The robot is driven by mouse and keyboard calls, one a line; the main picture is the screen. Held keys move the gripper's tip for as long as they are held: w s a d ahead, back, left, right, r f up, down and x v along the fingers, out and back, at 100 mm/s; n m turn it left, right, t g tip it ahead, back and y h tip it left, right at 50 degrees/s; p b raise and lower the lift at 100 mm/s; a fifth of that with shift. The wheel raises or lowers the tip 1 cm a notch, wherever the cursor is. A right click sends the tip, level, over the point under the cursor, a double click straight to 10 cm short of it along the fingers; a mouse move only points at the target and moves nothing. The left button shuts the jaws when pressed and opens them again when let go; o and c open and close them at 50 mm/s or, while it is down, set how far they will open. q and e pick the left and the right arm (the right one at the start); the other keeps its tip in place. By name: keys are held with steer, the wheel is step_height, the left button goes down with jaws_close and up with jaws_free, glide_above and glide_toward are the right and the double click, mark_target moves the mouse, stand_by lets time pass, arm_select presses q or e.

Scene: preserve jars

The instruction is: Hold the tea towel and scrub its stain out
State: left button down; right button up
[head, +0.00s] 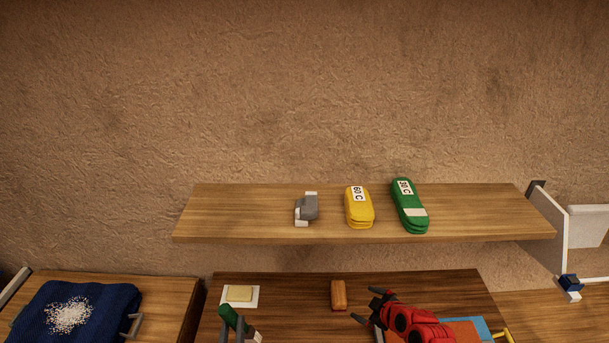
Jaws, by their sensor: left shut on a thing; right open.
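A dark blue folded cloth (108,297), which looks like the tea towel, lies on the wooden surface at the lower left. A speckled white stain (69,314) covers its middle. A green, white-ended thing (230,317), perhaps a brush, is at the bottom edge. Grey fingers of what looks like my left gripper (236,333) are around it, mostly cut off by the frame. My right gripper (374,308), on a red arm, is open and empty above the middle counter. A grey bar (135,324) shows at the cloth's right edge; I cannot tell what it is.
A pale yellow block on a white dish (239,295) and an orange-brown block (339,294) lie on the counter. A blue and orange flat item (480,326) is partly behind the red arm. The shelf (250,214) above holds a grey item, yellow and green packs.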

steer(key=s+a+f+n+g, duration=0.1)
steer(key=s+n+g, duration=0.1)
steer(key=s, duration=0.3)
steer(key=s+a+f+n+g, duration=0.1)
steer(key=s+f+n+g, duration=0.1)
steer(key=s+g, duration=0.2)
steer(key=s+a+f+n+g, duration=0.1)
steer(key=s+n+g, duration=0.2)
steer(key=s, duration=0.2)
steer(key=shift+s+f+y, duration=0.3)
steer(key=shift+s, duration=0.05)
steer(key=b+x, duration=0.5)
steer(key=shift+f+b, duration=0.35)
steer(key=shift+f, duration=0.1)
steer(key=shift+b+x, duration=0.5)
steer(key=shift+x, duration=0.6)
steer(key=shift+a, duration=0.1)
steer(key=shift+c, duration=0.3)
jaws_close()
